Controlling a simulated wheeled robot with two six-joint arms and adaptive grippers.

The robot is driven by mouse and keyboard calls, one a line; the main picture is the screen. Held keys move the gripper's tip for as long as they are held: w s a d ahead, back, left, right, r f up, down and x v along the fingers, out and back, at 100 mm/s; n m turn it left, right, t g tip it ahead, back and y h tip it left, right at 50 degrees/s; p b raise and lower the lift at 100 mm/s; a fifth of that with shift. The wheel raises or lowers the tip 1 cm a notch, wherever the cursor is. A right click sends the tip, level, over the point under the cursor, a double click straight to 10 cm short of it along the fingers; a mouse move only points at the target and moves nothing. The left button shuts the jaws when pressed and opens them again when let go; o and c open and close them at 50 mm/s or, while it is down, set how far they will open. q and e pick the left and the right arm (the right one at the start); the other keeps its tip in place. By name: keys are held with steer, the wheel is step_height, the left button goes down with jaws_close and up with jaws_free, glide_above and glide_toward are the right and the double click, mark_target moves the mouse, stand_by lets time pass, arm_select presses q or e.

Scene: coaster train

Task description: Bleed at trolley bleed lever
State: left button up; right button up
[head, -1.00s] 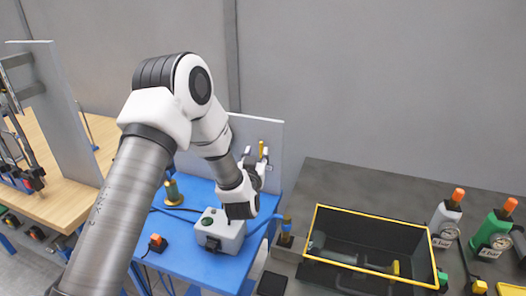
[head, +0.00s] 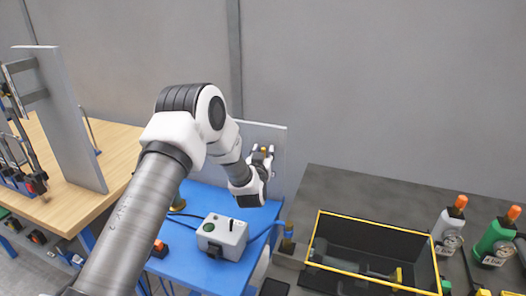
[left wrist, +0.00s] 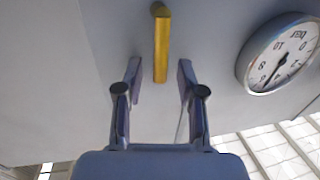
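The yellow bleed lever (left wrist: 161,46) stands out from a grey upright panel (head: 279,150) at the back of the blue trolley (head: 205,278). In the left wrist view it hangs as a straight bar with a rounded top, centred between my fingers. My left gripper (head: 262,150) is open at the panel, one finger on each side of the lever, with gaps on both sides. In the head view the fingers and wrist hide most of the lever. I cannot tell how deep it lies between the fingertips. My right gripper is in neither view.
A grey box (head: 222,236) with a green button and black toggle sits on the trolley. To the right, a dark bench (head: 340,185) carries a yellow-rimmed black bin (head: 375,229) and bottles (head: 448,224). A wooden table (head: 112,150) stands left.

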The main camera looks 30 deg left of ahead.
arm_select(q)
steer(key=shift+s+r, duration=0.1)
jaws_close()
steer(key=a+n+b, duration=0.1)
steer(key=n+b, duration=0.1)
steer(key=shift+s+a+f+b, duration=0.1)
steer(key=shift+a+f+b, duration=0.1)
steer(key=shift+b, duration=0.15)
steer(key=s+a+f+n+g+h+b, duration=0.1)
steer(key=a+f+n+h+b, duration=0.3)
steer(key=n+b, duration=0.9)
steer(key=shift+a+f+n+b, duration=0.15)
steer(key=shift+f+n+b, duration=0.35)
steer(key=shift+b, duration=2.85)
steer(key=shift+o, duration=0.3)
jaws_free()
steer(key=shift+f, duration=0.1)
